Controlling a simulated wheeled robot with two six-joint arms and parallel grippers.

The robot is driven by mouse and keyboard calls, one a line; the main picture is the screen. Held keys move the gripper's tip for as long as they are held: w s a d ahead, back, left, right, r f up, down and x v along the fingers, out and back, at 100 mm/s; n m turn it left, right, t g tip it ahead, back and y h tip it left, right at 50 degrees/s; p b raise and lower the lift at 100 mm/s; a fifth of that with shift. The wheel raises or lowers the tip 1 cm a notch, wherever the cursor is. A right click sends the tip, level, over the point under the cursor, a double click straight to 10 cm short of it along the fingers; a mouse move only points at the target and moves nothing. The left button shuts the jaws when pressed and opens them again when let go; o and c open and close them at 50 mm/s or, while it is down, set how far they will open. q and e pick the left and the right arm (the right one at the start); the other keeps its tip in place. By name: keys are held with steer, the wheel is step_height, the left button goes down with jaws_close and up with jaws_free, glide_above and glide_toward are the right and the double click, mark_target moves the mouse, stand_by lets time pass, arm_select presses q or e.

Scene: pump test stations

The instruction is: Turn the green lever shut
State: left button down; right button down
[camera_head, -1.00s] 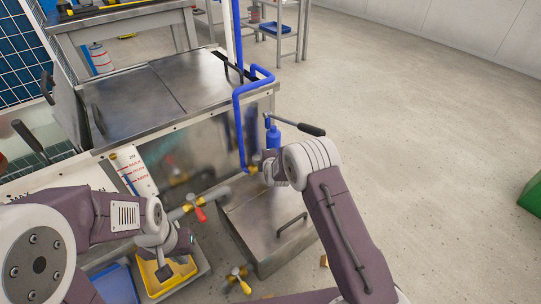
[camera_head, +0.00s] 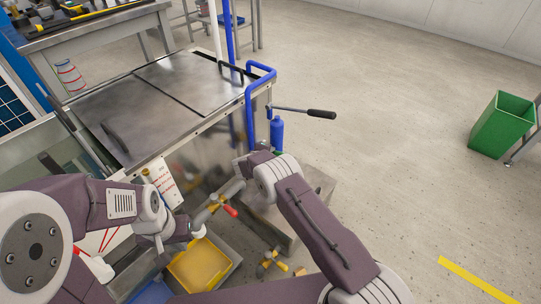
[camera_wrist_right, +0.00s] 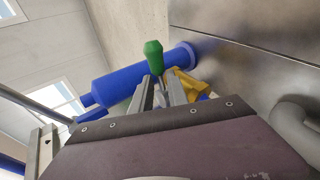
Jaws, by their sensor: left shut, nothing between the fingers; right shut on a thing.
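The green lever (camera_wrist_right: 153,52) shows in the right wrist view, its grip standing up beyond my fingertips, in front of a blue cylinder (camera_wrist_right: 135,80). A yellow valve part (camera_wrist_right: 190,84) lies just right of it. My right gripper (camera_wrist_right: 163,88) is shut on the green lever. In the head view my right arm mostly hides this gripper and the lever, beside the blue pipe below the bench corner. My left gripper (camera_head: 160,243) is shut and empty, pointing down left of the yellow tray.
A red lever (camera_head: 230,211) on a yellow valve sits on a grey pipe between my arms. Another yellow valve (camera_head: 268,262) is lower down. A yellow tray (camera_head: 200,268), a blue pipe (camera_head: 248,110) and a long black-handled bar (camera_head: 320,114) are near. Open floor lies right.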

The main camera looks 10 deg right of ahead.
steer(key=shift+a+m+g+h+b, duration=0.3)
steer(key=shift+m+g+h+b, duration=0.3)
steer(key=shift+m+b, duration=0.45)
steer(key=shift+r, duration=0.1)
steer(key=c, duration=1.3)
jaws_free()
steer(key=shift+s, duration=0.1)
steer(key=p+v, duration=0.7)
steer(key=p, duration=0.2)
steer(key=shift+s+a, duration=0.15)
steer(key=shift+a, duration=0.05)
